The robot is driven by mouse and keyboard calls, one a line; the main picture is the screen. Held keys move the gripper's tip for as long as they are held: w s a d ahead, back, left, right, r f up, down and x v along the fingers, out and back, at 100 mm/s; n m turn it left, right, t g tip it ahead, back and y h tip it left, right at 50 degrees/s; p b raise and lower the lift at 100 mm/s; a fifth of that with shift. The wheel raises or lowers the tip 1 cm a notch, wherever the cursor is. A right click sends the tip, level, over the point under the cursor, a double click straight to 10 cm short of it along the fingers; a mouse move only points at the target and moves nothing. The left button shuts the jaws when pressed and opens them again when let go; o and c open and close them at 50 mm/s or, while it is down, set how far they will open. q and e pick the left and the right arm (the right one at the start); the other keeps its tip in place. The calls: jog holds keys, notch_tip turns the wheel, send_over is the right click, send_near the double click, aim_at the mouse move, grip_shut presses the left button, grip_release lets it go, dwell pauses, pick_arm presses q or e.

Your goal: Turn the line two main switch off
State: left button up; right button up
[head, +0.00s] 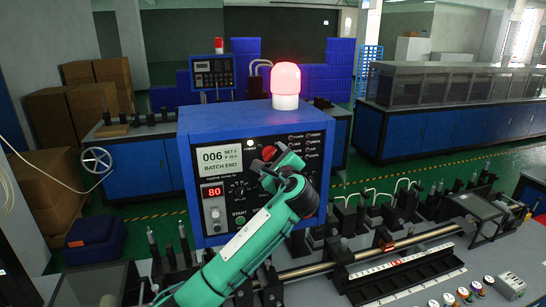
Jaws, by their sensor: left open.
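The blue control box (300,117) stands in the middle of the head view, with a dark front panel. A red knob (268,152), which looks like the main switch, shows on the panel, right of the display (220,159) reading 006 BATCH END. I cannot read the knob's setting. My left arm reaches up from the bottom, and my left gripper (276,166) is open right at the knob, hiding part of it and the panel around it. Whether the fingers touch the knob is unclear. My right gripper is not in view.
A red lamp (285,80) glows on top of the box. A red readout (214,191) shows 80, above a green START button (240,220). Rods and rails (385,245) fill the bench at right. Another blue machine (213,72) stands behind.

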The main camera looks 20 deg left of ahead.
pick_arm(q)
jog(key=shift+c, duration=0.6)
jog(key=c, duration=0.9)
jog(key=shift+o, duration=0.2)
jog(key=shift+d+f+n+b, duration=0.1)
jog(key=shift+f+n+b, duration=0.15)
jog(key=shift+n+b, duration=0.8)
jog(key=n+b, duration=0.6)
jog(key=b, duration=0.1)
jog(key=shift+f+n, duration=0.1)
jog(key=shift+n, duration=0.25)
jog(key=n+b, duration=0.5)
jog(key=shift+n+b, duration=1.15)
jog(key=shift+n, duration=0.85)
jog(key=shift+r, duration=0.2)
